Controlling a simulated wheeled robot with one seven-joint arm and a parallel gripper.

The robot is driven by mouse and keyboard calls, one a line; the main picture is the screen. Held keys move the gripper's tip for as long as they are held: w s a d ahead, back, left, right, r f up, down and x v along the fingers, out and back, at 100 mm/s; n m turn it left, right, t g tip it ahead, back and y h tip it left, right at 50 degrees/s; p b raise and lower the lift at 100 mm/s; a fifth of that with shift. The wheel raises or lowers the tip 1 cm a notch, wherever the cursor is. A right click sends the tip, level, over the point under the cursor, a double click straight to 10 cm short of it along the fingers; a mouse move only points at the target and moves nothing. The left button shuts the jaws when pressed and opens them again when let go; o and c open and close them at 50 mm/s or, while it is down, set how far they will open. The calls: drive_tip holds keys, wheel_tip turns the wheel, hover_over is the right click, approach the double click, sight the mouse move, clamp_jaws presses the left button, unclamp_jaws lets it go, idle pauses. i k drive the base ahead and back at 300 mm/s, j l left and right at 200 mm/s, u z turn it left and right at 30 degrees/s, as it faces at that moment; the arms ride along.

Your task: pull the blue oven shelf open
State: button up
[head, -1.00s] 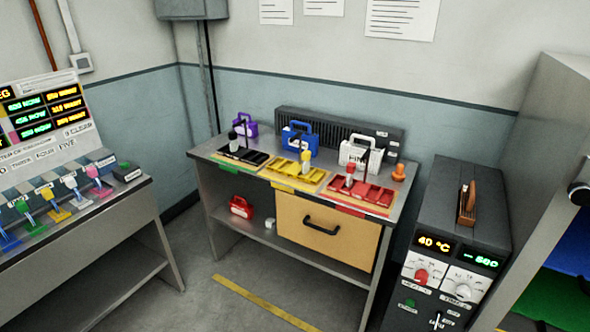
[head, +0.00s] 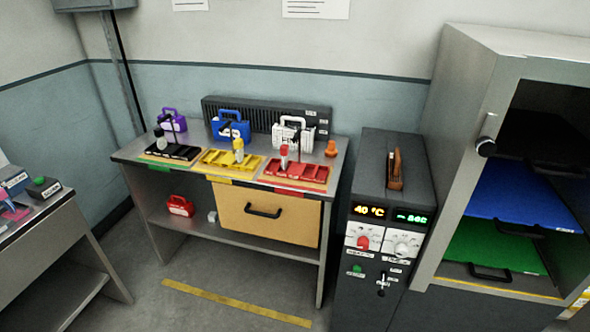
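The blue oven shelf (head: 510,192) is inside the open grey oven cabinet (head: 468,75) at the right. It lies above a green shelf (head: 490,245) and has a dark handle (head: 522,230) at its front edge. My gripper is not in view.
A dark control unit (head: 375,200) with dials and displays stands just left of the oven. Further left is a workbench (head: 335,185) with coloured trays, cases and a drawer (head: 265,215). Open floor with a yellow stripe (head: 235,303) lies in front.

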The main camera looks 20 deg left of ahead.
sight(506, 190)
drive_tip(key=u, duration=1.3)
drive_tip(key=z, duration=2)
drive_tip(key=i+j+u, duration=0.15)
drive_tip(key=i+u, duration=0.15)
drive_tip(key=i, duration=0.15)
drive_tip(key=i+u, duration=0.35)
drive_tip(key=i, duration=0.1)
